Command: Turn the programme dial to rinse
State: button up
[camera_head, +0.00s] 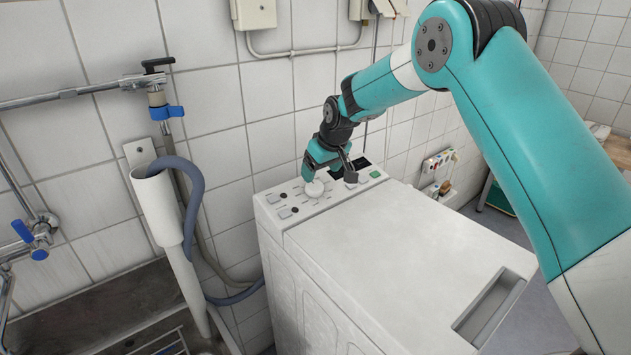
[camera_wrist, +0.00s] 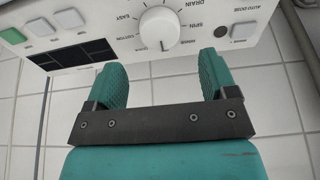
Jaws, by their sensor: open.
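The programme dial (camera_wrist: 160,28) is a round white knob with a dark pointer line on the washer's control panel. Printed words around it include DRAIN, SPIN and RINSE; the pointer is toward the lower side in the wrist view, near RINSE, but its exact setting is too small to tell. The dial also shows in the head view (camera_head: 314,188). My gripper (camera_wrist: 162,82) is open and empty, its two teal fingers apart, with the dial beyond the fingertips and between their lines. In the head view my gripper (camera_head: 322,172) is right at the dial, partly hiding the panel.
The white top-loading washer (camera_head: 400,240) has a flat lid with a recessed handle. A tiled wall stands close behind; a drain pipe (camera_head: 160,205) and hose stand left.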

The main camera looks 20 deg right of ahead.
aim_at(315, 185)
jog(key=x, duration=0.6)
jog(key=shift+f+p, duration=0.2)
jog(key=shift+p, duration=0.2)
jog(key=shift+c, duration=0.3)
jog(key=c, duration=0.8)
jog(key=shift+n, duration=0.4)
jog(key=n+b, duration=0.2)
jog(key=shift+n, duration=0.4)
jog(key=shift+n+g+y+b, duration=0.3)
jog(key=shift+n+b, duration=0.4)
jog(key=shift+n, duration=1.5)
jog(key=shift+r, duration=0.1)
